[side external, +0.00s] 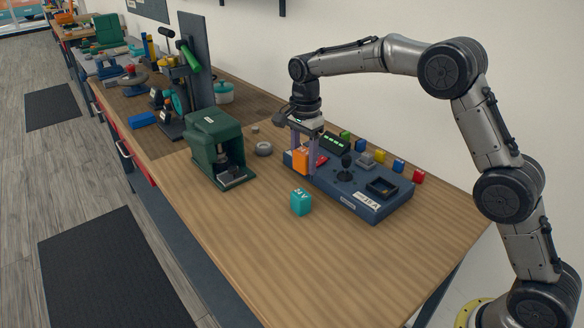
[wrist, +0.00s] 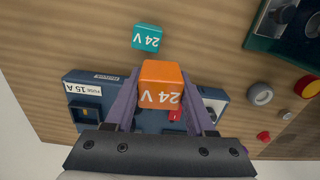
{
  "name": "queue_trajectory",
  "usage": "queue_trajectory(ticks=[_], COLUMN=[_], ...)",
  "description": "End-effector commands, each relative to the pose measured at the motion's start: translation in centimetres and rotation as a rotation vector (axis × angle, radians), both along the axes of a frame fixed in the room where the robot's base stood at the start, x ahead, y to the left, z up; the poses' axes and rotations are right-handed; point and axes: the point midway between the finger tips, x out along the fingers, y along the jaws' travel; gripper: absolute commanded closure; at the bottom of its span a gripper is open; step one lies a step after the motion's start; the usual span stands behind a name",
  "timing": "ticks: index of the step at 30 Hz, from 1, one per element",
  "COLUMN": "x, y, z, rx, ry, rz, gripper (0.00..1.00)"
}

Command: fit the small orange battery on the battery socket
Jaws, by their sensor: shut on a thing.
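The small orange battery (side external: 300,161), marked 24 V, is between the two purple fingers of my gripper (side external: 303,163). In the wrist view the orange battery (wrist: 160,86) fills the gap between the fingers, its lettered face toward the camera. It is over the left end of the blue panel (side external: 345,199) in the side view; I cannot tell whether it touches. The panel (wrist: 101,78) also shows beneath it in the wrist view. A dark square recess (side external: 382,187) sits at the panel's right end, beside a FUSE 15 A label. The battery socket cannot be clearly identified.
A teal 24 V cube (side external: 301,201) stands in front of the panel. A black joystick (side external: 346,161) and a red part (side external: 321,160) rise from the panel. Several coloured blocks line its back. A green machine (side external: 220,151) stands left; the front table is clear.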

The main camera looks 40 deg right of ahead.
Motion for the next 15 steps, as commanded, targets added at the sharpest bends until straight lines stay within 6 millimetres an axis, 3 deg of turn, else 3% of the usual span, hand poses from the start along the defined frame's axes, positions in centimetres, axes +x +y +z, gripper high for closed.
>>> queue_trajectory(ticks=[6,15], x=[-4.2,-7.4], y=[-0.2,-0.4], z=[1.8,3.1], rx=[0.000,0.000], ry=[0.000,0.002], rz=[0.000,0.002], gripper=[1.00,1.00])
